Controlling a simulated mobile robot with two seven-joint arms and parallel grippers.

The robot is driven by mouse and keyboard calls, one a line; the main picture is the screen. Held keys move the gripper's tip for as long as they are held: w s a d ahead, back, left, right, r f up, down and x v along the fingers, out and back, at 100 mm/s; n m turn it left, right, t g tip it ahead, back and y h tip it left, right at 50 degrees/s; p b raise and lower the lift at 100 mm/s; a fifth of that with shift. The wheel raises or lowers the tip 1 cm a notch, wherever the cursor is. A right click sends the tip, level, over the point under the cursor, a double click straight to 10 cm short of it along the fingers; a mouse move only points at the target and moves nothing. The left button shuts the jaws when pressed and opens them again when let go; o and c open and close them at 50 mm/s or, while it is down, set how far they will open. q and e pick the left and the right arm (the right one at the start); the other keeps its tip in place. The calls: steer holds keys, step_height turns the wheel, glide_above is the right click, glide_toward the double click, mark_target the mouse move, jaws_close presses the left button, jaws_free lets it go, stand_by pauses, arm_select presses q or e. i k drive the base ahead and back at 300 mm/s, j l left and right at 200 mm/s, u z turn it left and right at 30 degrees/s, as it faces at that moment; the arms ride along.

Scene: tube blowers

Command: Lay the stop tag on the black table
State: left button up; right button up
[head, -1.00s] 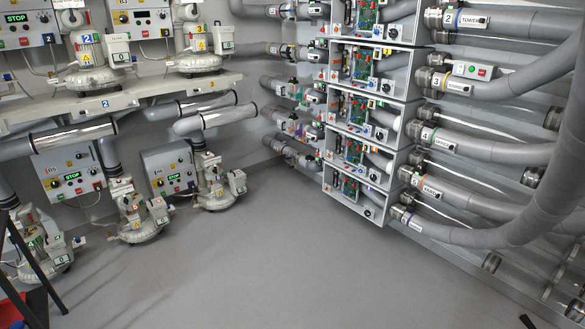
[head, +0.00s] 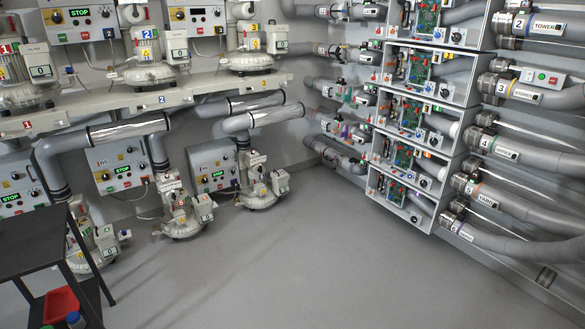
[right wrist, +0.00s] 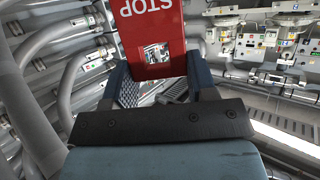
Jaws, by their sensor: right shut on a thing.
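The red stop tag (right wrist: 152,35) shows in the right wrist view, with white STOP lettering upside down and a square hole near its lower edge. My right gripper (right wrist: 152,80) is shut on the tag, which stands out beyond the fingers. The black table (head: 32,246) is at the left edge of the head view, partly cut off by the frame. The tag and both grippers are out of the head view. My left gripper is in neither view.
A red bin (head: 62,304) is under the black table. Blowers such as the lower one (head: 181,212) stand beyond it along the wall. Shelves of circuit units (head: 412,120) and grey pipes fill the right. The grey floor (head: 300,255) in the middle is clear.

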mark_target(43, 232)
steer(key=j+u, duration=0.1)
steer(key=j, duration=0.35)
steer(key=i+j, duration=0.1)
steer(key=j, duration=0.35)
steer(key=i+j+u, duration=0.15)
steer(key=j, duration=0.35)
steer(key=j+u, duration=0.1)
steer(key=j, duration=0.35)
steer(key=i+j, duration=0.1)
steer(key=j, duration=0.35)
steer(key=i+j+u, duration=0.15)
steer(key=j, duration=0.3)
steer(key=i+j, duration=0.1)
steer(key=j, duration=0.35)
steer(key=i+j+u, duration=0.15)
steer(key=j, duration=0.25)
steer(key=i+j, duration=0.15)
steer(key=j, duration=0.15)
steer(key=i+j+u, duration=0.15)
steer(key=j, duration=0.15)
steer(key=i+j, duration=0.15)
steer(key=j, duration=0.15)
steer(key=i+j+u, duration=0.2)
steer(key=i+j, duration=0.25)
